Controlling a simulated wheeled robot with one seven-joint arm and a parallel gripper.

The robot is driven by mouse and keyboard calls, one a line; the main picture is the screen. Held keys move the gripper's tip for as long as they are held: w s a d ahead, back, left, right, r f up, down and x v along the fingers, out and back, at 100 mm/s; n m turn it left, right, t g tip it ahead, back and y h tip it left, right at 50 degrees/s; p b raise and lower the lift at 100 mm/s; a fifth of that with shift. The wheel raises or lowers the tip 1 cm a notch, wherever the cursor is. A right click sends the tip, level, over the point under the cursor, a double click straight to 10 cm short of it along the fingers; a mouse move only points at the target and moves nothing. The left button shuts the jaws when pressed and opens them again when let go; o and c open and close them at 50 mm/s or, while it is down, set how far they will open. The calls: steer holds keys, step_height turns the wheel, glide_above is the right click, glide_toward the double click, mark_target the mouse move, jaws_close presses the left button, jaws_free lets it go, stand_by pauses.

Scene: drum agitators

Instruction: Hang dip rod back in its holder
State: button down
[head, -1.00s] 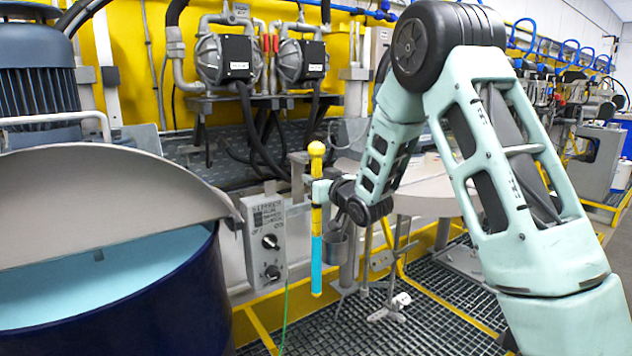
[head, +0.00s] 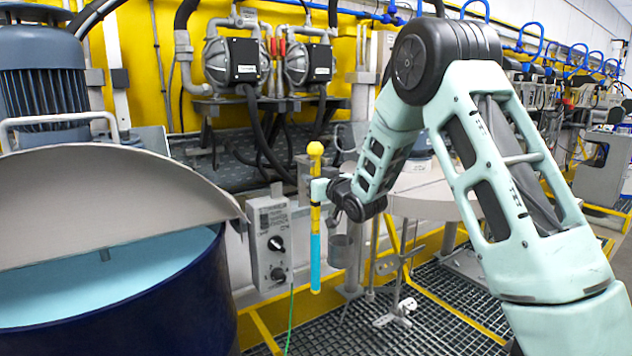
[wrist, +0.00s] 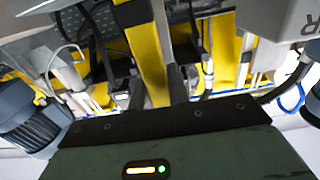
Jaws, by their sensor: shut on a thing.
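The dip rod (head: 315,262) is a slim upright stick with a yellow ball top, a yellow upper part and a blue lower part. My gripper (head: 318,190) is shut on its yellow part, below the ball, and holds it upright. In the wrist view a yellow bar, apparently the rod (wrist: 143,45), runs down the middle to my gripper (wrist: 155,100); the fingertips are hard to make out. A grey metal cup (head: 341,251), possibly the holder, shows just right of the rod's blue part. I cannot tell the depth gap between them.
A dark blue drum (head: 165,310) with a half-open grey lid (head: 110,195) stands at left. A grey control box (head: 270,243) is just left of the rod. A round pale table (head: 440,190) is behind my arm. Grating (head: 420,320) covers the floor.

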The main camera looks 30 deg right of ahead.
steer(key=shift+w, duration=0.5)
steer(key=shift+f+b, duration=0.1)
steer(key=shift+b, duration=0.35)
steer(key=shift+f+b, duration=0.45)
steer(key=shift+b, duration=0.15)
steer(key=c, duration=1.3)
jaws_free()
steer(key=shift+o, duration=0.2)
steer(key=s+b, duration=0.4)
steer(key=s, duration=1.3)
steer(key=shift+s+d, duration=0.2)
steer(key=shift+d, duration=0.05)
